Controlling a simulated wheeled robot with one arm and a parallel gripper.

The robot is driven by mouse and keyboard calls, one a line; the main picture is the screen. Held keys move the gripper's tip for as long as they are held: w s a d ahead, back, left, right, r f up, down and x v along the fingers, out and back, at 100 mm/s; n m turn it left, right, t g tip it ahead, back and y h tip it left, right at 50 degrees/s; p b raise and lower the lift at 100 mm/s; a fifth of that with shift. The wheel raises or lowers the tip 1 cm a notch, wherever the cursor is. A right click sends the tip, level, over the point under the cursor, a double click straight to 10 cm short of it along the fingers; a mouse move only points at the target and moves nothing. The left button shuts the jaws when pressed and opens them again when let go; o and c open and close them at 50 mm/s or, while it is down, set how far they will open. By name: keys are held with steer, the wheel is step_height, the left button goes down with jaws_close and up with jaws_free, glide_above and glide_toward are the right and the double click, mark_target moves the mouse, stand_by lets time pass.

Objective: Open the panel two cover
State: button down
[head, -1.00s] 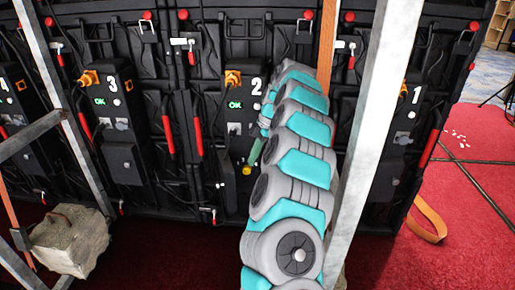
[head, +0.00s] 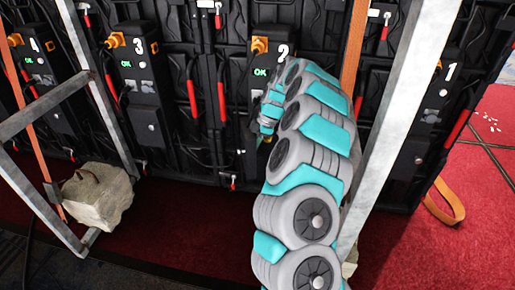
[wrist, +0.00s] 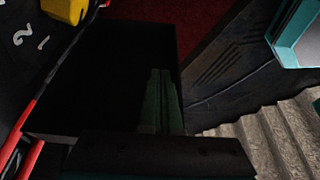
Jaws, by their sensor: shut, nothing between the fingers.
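Panel two is the black unit marked "2" (head: 283,50) with a green OK display (head: 262,71), on the back of the video wall. My arm covers much of its right and lower part in the head view. My gripper (wrist: 161,100) shows in the wrist view as two dark green fingers close together, shut and empty. The fingers lie over a very dark box-like surface (wrist: 85,75). I cannot tell whether they touch it or whether it is the cover. In the head view the fingertips are mostly hidden beside the unit's lower part.
Units three (head: 139,46) and one (head: 450,72) stand to either side. A metal frame post (head: 398,130) rises just right of my arm. An orange strap (head: 445,203) hangs low at right.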

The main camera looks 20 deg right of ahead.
steer(key=shift+a, duration=0.1)
stand_by(0.3)
steer(key=shift+w+a+m+b, duration=0.15)
steer(key=shift+a+m+b, duration=0.1)
steer(key=shift+m+b, duration=0.05)
steer(key=shift+w+a+m+t+b, duration=0.15)
steer(key=shift+a+m+t+b, duration=0.3)
steer(key=shift+a+m, duration=0.15)
steer(key=shift+w+a+m+t+h+b, duration=0.15)
steer(key=shift+w+a+m+b, duration=0.35)
steer(key=shift+w+a+b, duration=0.35)
steer(key=shift+w+a+m+t+h+b, duration=0.15)
steer(key=shift+w+a+m+b, duration=0.35)
steer(key=shift+a, duration=0.5)
steer(key=shift+w, duration=0.1)
